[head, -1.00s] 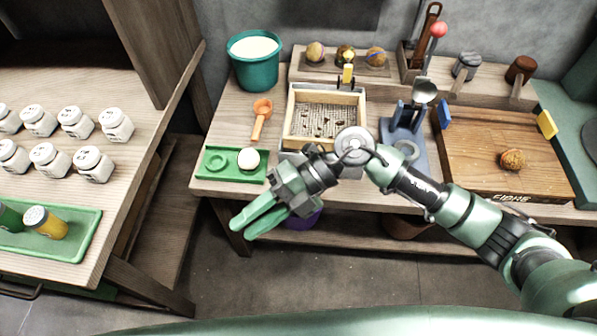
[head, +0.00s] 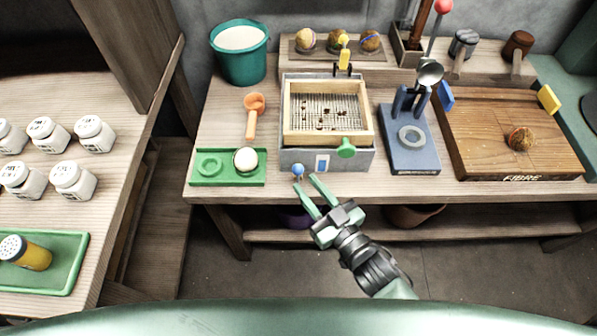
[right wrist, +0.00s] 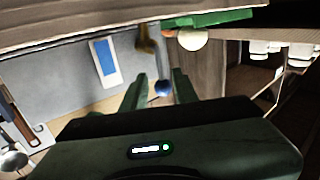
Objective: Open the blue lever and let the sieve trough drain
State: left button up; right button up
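The sieve trough (head: 350,160) is a grey box at the front middle of the table in the head view. A wood-framed sieve (head: 328,112) with dark bits on its mesh sits on it. The blue lever (head: 297,171) shows as a small blue ball at the trough's lower left front. My right gripper (head: 306,184) is open, its two fingertips just in front of the ball. My left gripper is not in view.
A green knob (head: 346,148) sits at the sieve's front edge. A green tray (head: 228,180) with a white ball stands left, a blue stand (head: 410,155) right. A purple object (head: 294,216) is partly visible below the table edge. The floor in front is clear.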

aim_at(297, 173)
jog(key=x, duration=0.4)
jog(key=shift+w+a, duration=0.25)
jog(key=shift+w, duration=0.1)
grip_shut()
jog(key=shift+r, duration=0.25)
dwell(0.9)
